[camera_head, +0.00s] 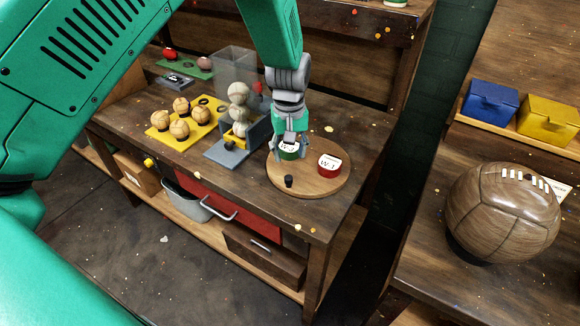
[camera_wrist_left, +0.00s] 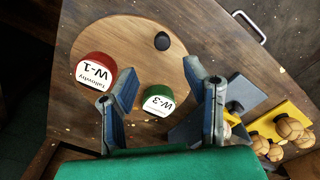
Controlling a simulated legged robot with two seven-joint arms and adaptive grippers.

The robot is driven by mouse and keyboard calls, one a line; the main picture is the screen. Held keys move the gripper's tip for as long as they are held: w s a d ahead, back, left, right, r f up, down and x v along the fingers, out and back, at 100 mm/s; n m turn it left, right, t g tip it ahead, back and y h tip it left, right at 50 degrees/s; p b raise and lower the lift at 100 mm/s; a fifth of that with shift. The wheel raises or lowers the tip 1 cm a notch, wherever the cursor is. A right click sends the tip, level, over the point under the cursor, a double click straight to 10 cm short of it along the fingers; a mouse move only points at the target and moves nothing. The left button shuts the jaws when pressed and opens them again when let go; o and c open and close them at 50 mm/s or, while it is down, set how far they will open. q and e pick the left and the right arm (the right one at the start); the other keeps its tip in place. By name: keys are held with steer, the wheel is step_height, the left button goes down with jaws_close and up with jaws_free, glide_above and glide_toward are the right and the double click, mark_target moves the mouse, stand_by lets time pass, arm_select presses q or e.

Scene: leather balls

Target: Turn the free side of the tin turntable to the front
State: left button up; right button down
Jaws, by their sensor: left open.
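The tin turntable (camera_head: 316,188) is a round wooden disc on the workbench, also seen in the left wrist view (camera_wrist_left: 125,38). A red tin (camera_head: 329,164) with a white W-1 label stands at its right; it also shows in the wrist view (camera_wrist_left: 95,70). A green tin (camera_head: 289,154) labelled W-3 stands towards its back left, partly hidden by my gripper. A black knob (camera_head: 288,181) stands upright at the front left of the disc. My left gripper (camera_head: 287,147) is open at the green tin, which appears between its fingers in the wrist view (camera_wrist_left: 160,101). Contact cannot be told.
Left of the turntable stand a grey-blue stand (camera_head: 236,149) with stacked balls and a yellow board (camera_head: 186,131) with several small balls. A large leather ball (camera_head: 503,212) sits on the right bench near blue (camera_head: 489,103) and yellow (camera_head: 547,120) boxes. The bench's front right corner is clear.

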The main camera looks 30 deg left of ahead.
arm_select(q)
steer(key=shift+d+r, duration=0.1)
steer(key=shift+r, duration=1.6)
steer(key=shift+f, duration=0.1)
steer(key=shift+m+y, duration=0.3)
steer(key=shift+m, duration=0.4)
steer(key=s+f, duration=0.2)
steer(key=s+a+f, duration=0.1)
steer(key=s+f, duration=0.1)
steer(key=f, duration=0.1)
steer(key=s+f, duration=0.2)
steer(key=f, duration=0.1)
steer(key=shift+s+a+f, duration=0.1)
steer(key=shift+a, duration=0.3)
steer(key=s+a+f+m, duration=0.1)
steer(key=s+f+m, duration=0.1)
steer(key=s+f, duration=0.7)
steer(key=s+d+f+m, duration=0.2)
steer(key=s+m, duration=0.3)
steer(key=s, duration=1.6)
steer(key=w+d+f+b, duration=0.1)
steer(key=w+f+b, duration=0.2)
steer(key=f+b, duration=1)
steer(key=shift+w+f+m+t+b, duration=0.2)
steer(key=shift+f+m+t+b, duration=0.1)
steer(key=shift+f+m+b, duration=0.15)
steer(key=shift+r, duration=0.1)
